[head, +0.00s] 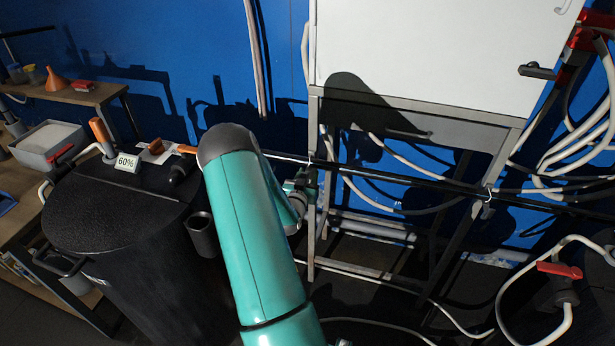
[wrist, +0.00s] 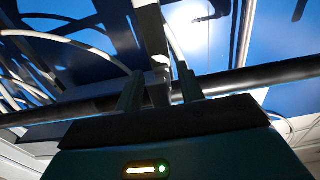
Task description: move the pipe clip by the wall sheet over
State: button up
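A dark pipe (head: 400,183) runs level in front of the frame that holds the white sheet (head: 430,50). A small light hook-like clip (head: 488,195) sits on this pipe near the frame's right leg. My gripper (head: 303,183) is by the frame's left leg, partly hidden behind my teal arm. In the wrist view, the two fingers of my gripper (wrist: 160,82) stand apart, pointing at the pipe (wrist: 262,75). A small grey piece (wrist: 161,72) shows between the fingers; I cannot tell whether it is a clip or part of the frame. I see no finger closed on it.
A bench (head: 75,93) with an orange funnel (head: 55,79) is farther left. Pale hoses hang behind the frame and at the right, near a red-handled valve (head: 560,270).

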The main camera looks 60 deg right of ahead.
aim_at(306, 175)
jog(key=shift+c, duration=0.2)
grip_shut()
jog(key=shift+r+y, duration=0.1)
jog(key=shift+y, duration=0.3)
jog(key=y, duration=0.3)
jog(key=shift+a+r+g+y, duration=0.25)
jog(key=shift+g+y, duration=0.15)
jog(key=y, duration=0.4)
jog(key=shift+s+a+r+g, duration=0.1)
jog(key=shift+r+g, duration=0.2)
jog(key=shift+r, duration=0.05)
jog(key=y, duration=0.5)
jog(key=shift+r+g+y, duration=0.3)
jog(key=shift+r+g, duration=0.05)
jog(key=shift+g, duration=0.05)
jog(key=shift+r+g+y, duration=0.2)
jog(key=shift+g+y, duration=0.2)
jog(key=shift+y, duration=1.9)
